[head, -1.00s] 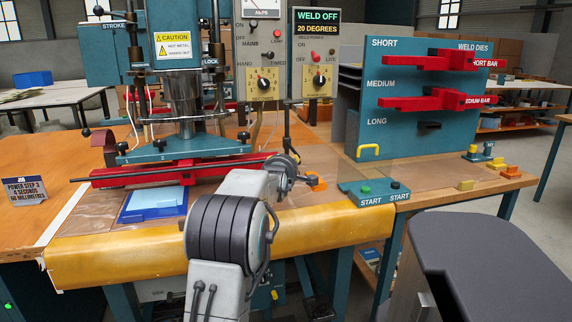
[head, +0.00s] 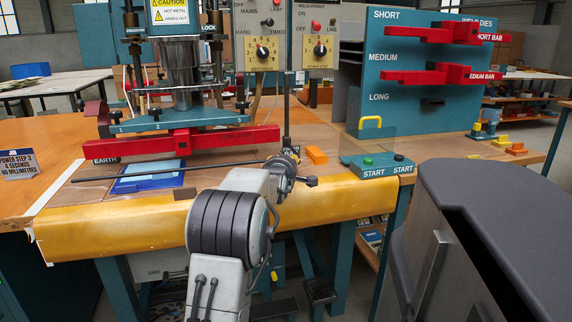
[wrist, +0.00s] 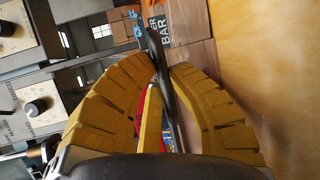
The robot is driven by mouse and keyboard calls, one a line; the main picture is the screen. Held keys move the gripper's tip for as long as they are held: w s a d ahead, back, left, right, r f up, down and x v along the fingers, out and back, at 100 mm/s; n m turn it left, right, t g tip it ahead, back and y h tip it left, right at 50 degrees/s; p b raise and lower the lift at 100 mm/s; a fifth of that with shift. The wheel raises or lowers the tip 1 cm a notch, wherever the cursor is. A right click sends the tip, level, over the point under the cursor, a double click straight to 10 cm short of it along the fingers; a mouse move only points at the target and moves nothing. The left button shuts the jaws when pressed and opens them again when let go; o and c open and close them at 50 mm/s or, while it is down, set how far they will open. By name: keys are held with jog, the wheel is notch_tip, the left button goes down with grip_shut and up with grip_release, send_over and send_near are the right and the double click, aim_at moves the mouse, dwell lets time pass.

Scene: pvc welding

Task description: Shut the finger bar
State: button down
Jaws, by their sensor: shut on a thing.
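The finger bar (head: 170,172) is a long thin dark rod. In the head view it spans the bench in front of the red welding die (head: 190,143), seen apart from it, and passes over the blue pad (head: 150,180). My gripper (wrist: 161,68) has yellow ribbed fingers closed about the dark rod (wrist: 157,50) in the wrist view. In the head view my wrist is at the rod's right end, and the fingertips are mostly hidden behind it.
A yellow roll edge (head: 120,222) lines the bench front. An orange block (head: 317,155) and the START button box (head: 380,166) lie to the right. A die rack (head: 420,75) stands behind. A dark-topped grey unit (head: 490,200) fills the right foreground.

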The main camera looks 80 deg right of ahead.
jog(key=shift+w+f, duration=0.1)
jog(key=shift+f, duration=0.35)
jog(key=c, duration=1.2)
grip_release()
jog(key=shift+o, duration=0.2)
